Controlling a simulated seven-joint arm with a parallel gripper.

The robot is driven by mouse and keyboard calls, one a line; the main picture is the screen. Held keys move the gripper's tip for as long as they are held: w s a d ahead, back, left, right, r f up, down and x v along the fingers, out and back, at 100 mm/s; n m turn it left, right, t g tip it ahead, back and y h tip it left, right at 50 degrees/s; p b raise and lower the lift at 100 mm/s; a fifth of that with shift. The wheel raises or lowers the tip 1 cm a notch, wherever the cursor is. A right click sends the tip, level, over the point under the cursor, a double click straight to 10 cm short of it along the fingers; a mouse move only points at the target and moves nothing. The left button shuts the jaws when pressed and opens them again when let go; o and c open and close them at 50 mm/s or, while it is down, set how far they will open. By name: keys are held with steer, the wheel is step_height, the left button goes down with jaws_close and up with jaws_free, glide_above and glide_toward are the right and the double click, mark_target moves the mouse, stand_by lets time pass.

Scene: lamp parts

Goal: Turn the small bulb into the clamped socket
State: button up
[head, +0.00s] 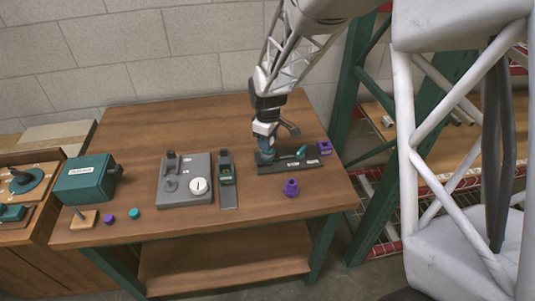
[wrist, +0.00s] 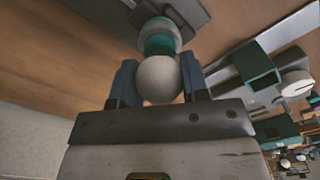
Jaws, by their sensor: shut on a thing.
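My gripper (head: 266,155) is low over the left part of a dark long fixture (head: 290,166) at the right of the table. In the wrist view my gripper (wrist: 158,72) is shut on the small bulb, a round whitish globe (wrist: 158,80) between its two blue-grey fingers. Right beyond the globe is a teal collar (wrist: 160,44) with a pale ring around it, seemingly the clamped socket. The bulb is in line with this collar. Its base is hidden, so I cannot tell how deep it sits.
On the fixture, a teal piece (head: 301,151) is right of my gripper. A purple block (head: 325,147) is at its right end. A purple part (head: 291,188) stands in front. A grey box (head: 185,181), a dark narrow holder (head: 227,180) and a teal box (head: 87,179) are to the left.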

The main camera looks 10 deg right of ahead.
steer(key=m, duration=0.6)
stand_by(0.3)
steer(key=shift+m, duration=0.3)
steer(key=m, duration=0.6)
steer(key=shift+f+m, duration=0.1)
steer(key=shift+m, duration=0.2)
stand_by(0.5)
steer(key=shift+m, duration=0.5)
steer(key=m, duration=0.6)
